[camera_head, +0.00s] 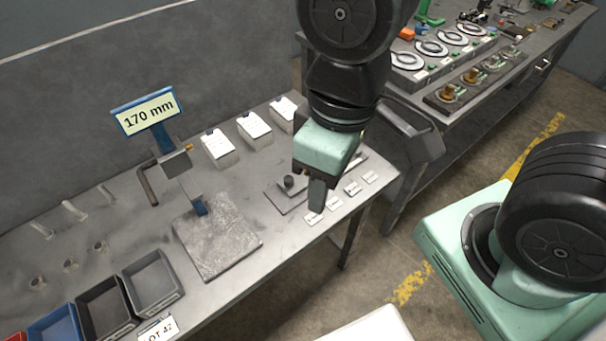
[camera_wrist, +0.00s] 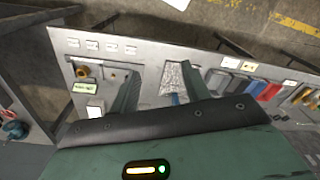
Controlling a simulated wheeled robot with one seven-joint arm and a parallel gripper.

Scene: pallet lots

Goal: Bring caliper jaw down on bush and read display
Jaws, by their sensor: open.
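The caliper gauge stands on the bench with a blue-framed display (camera_head: 150,113) reading "170 mm". Its grey jaw head (camera_head: 176,162) is raised on a blue post above a grey stone plate (camera_head: 218,240). No bush shows on the bare part of that plate, which also shows between my fingers in the wrist view (camera_wrist: 173,76). Small ring-like pieces (camera_head: 70,265), possibly bushes, stand at the bench's left. A dark cylinder (camera_head: 289,182) stands on a flat plate beside my gripper (camera_head: 317,195). My gripper is open and empty above the bench's right part, apart from the gauge.
Grey, black and blue bins (camera_head: 151,282) line the front left edge, near a "LOT 42" card (camera_head: 158,329). White-topped blocks (camera_head: 219,148) stand at the back. Small labels (camera_head: 352,188) lie at the right front. Another bench (camera_head: 470,75) with dials stands beyond.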

